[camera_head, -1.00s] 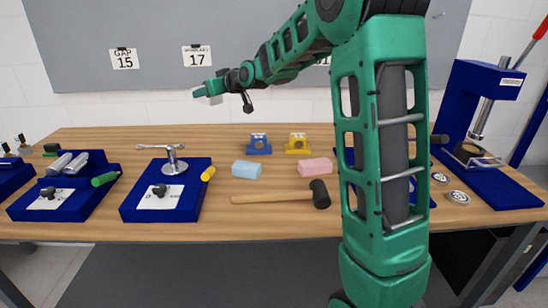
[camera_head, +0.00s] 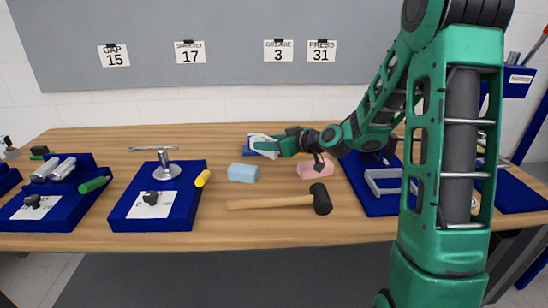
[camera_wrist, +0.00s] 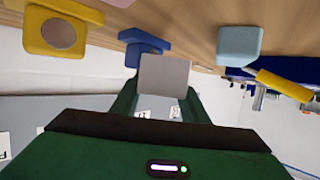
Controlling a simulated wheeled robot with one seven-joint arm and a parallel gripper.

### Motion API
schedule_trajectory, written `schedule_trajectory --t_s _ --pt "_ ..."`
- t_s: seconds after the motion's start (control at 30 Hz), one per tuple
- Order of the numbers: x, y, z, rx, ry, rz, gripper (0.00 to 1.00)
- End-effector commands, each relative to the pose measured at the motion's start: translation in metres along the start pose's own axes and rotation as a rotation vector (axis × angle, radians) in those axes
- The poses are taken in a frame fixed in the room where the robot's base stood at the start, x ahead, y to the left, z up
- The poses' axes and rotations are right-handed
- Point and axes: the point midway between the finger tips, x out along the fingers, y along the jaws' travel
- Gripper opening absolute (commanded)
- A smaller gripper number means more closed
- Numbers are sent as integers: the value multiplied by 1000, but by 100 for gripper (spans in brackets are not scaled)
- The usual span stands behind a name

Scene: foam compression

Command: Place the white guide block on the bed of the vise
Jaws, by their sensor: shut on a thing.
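The white guide block (camera_wrist: 165,75) is between the fingers of my gripper (camera_wrist: 158,98), which is shut on it; it looks pale grey in the wrist view. In the head view the block (camera_head: 262,141) shows at the tip of my gripper (camera_head: 274,146), over the back middle of the table. It seems to be raised above the surface. I cannot tell for certain which fixture is the vise. A blue base with a grey metal frame (camera_head: 383,181) stands right of the foam pieces, partly hidden by my arm. A blue base with a T-handled screw (camera_head: 165,170) stands left.
A blue holed block (camera_wrist: 147,45) and a yellow one (camera_wrist: 60,33) stand close to my gripper. Light blue foam (camera_head: 243,173), pink foam (camera_head: 314,169) and a mallet (camera_head: 280,202) lie in the middle. A press (camera_head: 517,80) stands at right, partly hidden by my arm.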

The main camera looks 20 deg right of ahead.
Motion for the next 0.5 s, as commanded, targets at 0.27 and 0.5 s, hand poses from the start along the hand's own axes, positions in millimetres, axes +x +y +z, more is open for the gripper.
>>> schedule_trajectory --t_s 0.27,0.5 --pt "10 -1 25 3 -1 -1 8" --pt "19 -2 48 1 0 -2 8"
